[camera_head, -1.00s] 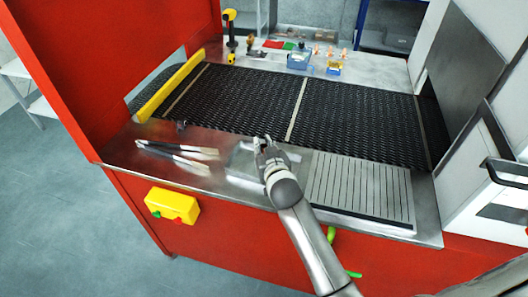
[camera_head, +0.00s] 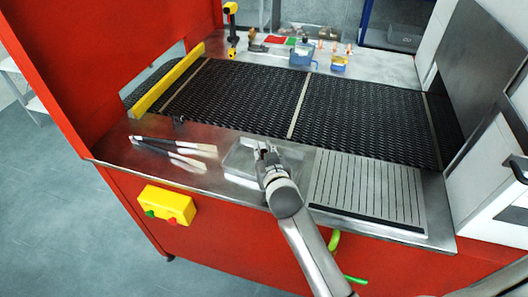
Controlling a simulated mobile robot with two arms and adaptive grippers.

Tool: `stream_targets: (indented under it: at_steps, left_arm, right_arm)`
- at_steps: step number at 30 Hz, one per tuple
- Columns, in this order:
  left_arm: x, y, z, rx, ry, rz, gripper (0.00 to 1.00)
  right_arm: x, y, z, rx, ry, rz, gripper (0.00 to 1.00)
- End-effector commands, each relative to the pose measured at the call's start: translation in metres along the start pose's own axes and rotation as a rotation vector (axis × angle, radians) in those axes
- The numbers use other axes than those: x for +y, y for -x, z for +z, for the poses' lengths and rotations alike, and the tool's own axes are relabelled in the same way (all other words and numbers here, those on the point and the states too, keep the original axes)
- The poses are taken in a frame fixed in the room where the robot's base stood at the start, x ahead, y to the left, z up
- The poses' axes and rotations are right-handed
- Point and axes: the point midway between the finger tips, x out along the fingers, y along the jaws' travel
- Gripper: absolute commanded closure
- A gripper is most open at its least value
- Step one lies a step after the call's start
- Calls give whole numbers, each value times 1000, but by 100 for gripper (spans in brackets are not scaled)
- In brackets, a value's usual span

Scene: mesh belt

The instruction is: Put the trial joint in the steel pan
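The steel pan (camera_head: 234,164) is a shallow, shiny tray on the metal front ledge, between the brushes and the grooved plate. My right gripper (camera_head: 265,149) reaches in from the lower right and is over the pan, hiding part of it. Its two fingers show as small prongs. I cannot tell whether they are open or shut, or whether anything is between them. I cannot make out the trial joint for certain. A small dark piece (camera_head: 179,120) sits on the ledge by the belt, left of the pan. My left gripper is not in view.
The black mesh belt (camera_head: 245,100) runs behind the ledge, with a yellow rail (camera_head: 168,82) at its left. Two brushes (camera_head: 176,148) lie left of the pan, and a grooved plate (camera_head: 368,190) right. Blue containers (camera_head: 301,54) and small items stand at the back.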

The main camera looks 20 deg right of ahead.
Motion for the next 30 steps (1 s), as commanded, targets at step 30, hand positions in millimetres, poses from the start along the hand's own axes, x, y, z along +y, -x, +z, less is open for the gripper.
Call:
stream_targets:
  at_steps: [30]
  left_arm:
    - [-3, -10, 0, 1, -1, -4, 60]
  right_arm:
    - [0, 69, -1, -1, -1, 0, 60]
